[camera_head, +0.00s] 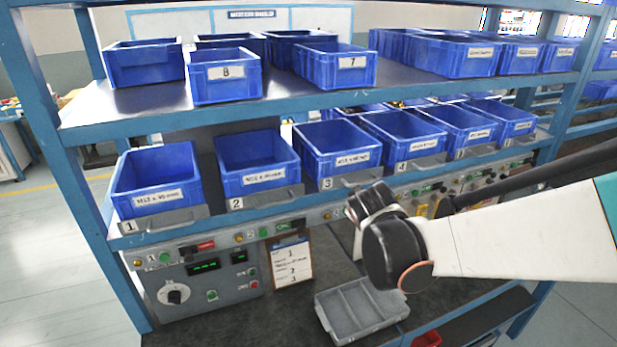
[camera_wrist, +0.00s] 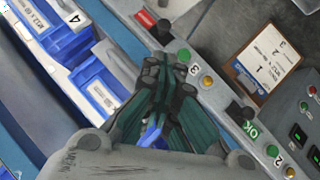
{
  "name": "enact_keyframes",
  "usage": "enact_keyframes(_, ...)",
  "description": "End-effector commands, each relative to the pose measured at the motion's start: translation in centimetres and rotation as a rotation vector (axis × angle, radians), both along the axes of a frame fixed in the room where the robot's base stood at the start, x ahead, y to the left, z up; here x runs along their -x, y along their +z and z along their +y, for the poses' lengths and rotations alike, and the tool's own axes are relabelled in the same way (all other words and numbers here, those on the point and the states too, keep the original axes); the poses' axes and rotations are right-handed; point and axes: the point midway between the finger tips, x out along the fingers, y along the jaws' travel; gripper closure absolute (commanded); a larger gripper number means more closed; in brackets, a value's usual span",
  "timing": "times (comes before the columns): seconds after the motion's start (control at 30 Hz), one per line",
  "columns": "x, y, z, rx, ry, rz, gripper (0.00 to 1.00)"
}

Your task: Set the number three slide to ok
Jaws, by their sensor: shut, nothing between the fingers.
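The number three slide (camera_wrist: 163,31) is a black knob on the grey control strip in the wrist view. Its knob sits at the end near the green button (camera_wrist: 183,55) and the "3" mark (camera_wrist: 194,70). A red plate (camera_wrist: 145,19) shows on its far side. My gripper (camera_wrist: 166,84) is shut and empty, its dark fingertips pointing towards the strip just short of the number three button and slide. I cannot tell whether they touch it. In the head view my gripper (camera_head: 368,200) hides the number three slide.
The number two slide (camera_wrist: 241,112) shows a green OK plate. Blue bins (camera_head: 258,165) line the shelf above the strip. A clipboard (camera_head: 291,262) leans below it, and a grey tray (camera_head: 360,308) lies on the dark bench.

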Motion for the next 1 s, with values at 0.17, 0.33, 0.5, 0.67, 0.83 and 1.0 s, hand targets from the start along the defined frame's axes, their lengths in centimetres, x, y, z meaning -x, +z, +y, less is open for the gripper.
enact_keyframes(0.17,-0.2,-0.1,0.0,-0.001,-0.001,0.0,1.0)
enact_keyframes(0.33,-1.3,-1.0,-0.2,-0.001,-0.001,0.0,1.0)
enact_keyframes(0.5,-3.5,-2.6,-0.7,-0.002,-0.001,0.0,1.0)
enact_keyframes(0.67,-5.6,-4.1,-1.2,-0.001,-0.001,0.0,1.0)
enact_keyframes(0.83,-7.2,-5.2,-1.6,-0.001,-0.002,0.0,1.0)
enact_keyframes(1.0,-7.9,-5.7,-1.8,-0.001,-0.001,0.001,1.0)
